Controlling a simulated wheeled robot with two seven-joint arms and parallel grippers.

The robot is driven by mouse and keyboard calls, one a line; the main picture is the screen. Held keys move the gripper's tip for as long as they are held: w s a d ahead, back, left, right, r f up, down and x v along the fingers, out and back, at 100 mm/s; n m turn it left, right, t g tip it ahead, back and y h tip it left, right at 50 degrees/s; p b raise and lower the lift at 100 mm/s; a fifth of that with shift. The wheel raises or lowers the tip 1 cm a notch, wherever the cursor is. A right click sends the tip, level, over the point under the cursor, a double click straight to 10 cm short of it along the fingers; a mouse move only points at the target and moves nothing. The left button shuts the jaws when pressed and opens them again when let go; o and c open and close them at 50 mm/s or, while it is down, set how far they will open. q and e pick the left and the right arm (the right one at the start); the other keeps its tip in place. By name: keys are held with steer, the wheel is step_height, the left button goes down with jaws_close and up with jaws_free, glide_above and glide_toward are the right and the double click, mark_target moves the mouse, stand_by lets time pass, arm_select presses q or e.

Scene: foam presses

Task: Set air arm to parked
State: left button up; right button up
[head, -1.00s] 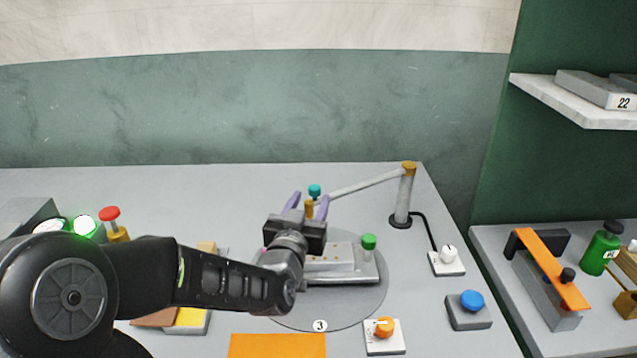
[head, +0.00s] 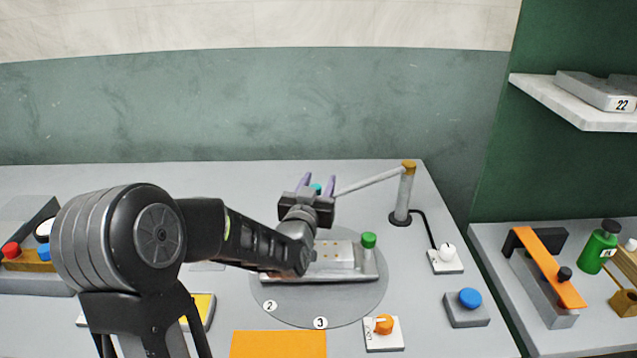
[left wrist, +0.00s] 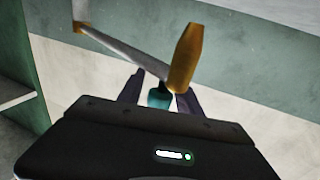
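The air arm (head: 368,181) is a thin grey bar. It reaches left from a grey post (head: 405,195) with an orange top. Its free end carries a teal knob (head: 316,188) and, in the left wrist view, an orange nozzle (left wrist: 186,58). My left gripper (head: 317,184) is at this free end, its purple fingers open on either side of the teal knob, which also shows in the left wrist view (left wrist: 159,97). A gap seems to remain between knob and fingers. My gripper hides the nozzle in the head view. My right gripper is not in view.
Below the arm's end is a round grey turntable (head: 345,305) with a metal fixture and green knob (head: 368,240). A white-knob switch (head: 446,258), blue button (head: 470,299) and orange dial (head: 384,325) stand to the right. An orange mat (head: 278,344) lies in front.

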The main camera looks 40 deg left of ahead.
arm_select(q)
jaws_close()
stand_by(1.2)
